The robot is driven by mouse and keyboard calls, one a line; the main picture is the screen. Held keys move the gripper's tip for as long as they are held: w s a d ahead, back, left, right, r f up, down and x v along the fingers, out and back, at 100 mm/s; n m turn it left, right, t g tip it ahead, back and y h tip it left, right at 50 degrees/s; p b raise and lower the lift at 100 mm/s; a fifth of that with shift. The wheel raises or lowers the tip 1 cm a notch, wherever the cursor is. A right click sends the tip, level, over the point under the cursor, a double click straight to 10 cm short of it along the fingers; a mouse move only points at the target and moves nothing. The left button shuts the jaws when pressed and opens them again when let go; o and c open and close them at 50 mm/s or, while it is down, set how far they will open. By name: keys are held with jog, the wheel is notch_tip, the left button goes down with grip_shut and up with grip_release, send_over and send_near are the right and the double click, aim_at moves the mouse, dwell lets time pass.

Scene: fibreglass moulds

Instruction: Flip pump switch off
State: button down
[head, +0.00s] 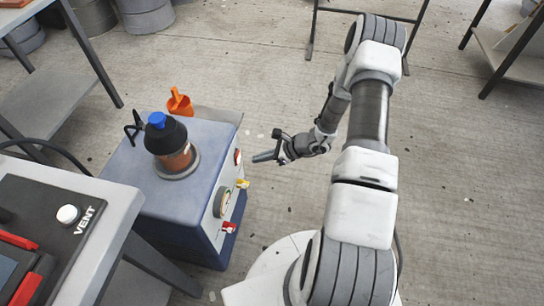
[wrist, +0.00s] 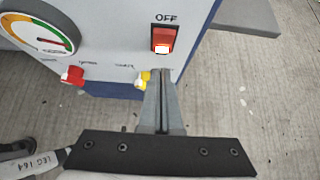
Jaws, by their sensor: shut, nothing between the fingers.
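The pump is a blue-grey box (head: 140,170) left of centre in the head view, its panel facing my gripper. The pump switch (wrist: 165,40) is a red rocker in a dark frame under the word OFF; its lower part glows pale. It also shows in the head view as a small red patch (head: 237,156). My gripper (wrist: 163,72) is shut and empty, its fingertips just below the switch in the wrist view. In the head view my gripper (head: 256,157) is level with the switch, with a small gap between them.
A gauge (wrist: 38,38), a red valve (wrist: 73,75) and a yellow valve (wrist: 142,79) share the panel. A VENT console (head: 110,200) is at left. The floor right of the pump is clear.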

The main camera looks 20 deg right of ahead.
aim_at(238, 157)
jog(key=shift+w+a+r+b, duration=0.1)
jog(key=shift+w+a+b, duration=0.05)
jog(key=shift+w+a, duration=0.6)
jog(key=shift+w+a+r+b, duration=0.15)
jog(key=shift+w+a, duration=0.25)
jog(key=shift+a, duration=0.55)
jog(key=shift+w+a+r, duration=0.15)
jog(key=shift+w+a, duration=0.05)
jog(key=shift+a, duration=0.15)
jog(key=shift+r+p, duration=0.5)
jog(key=shift+r, duration=0.35)
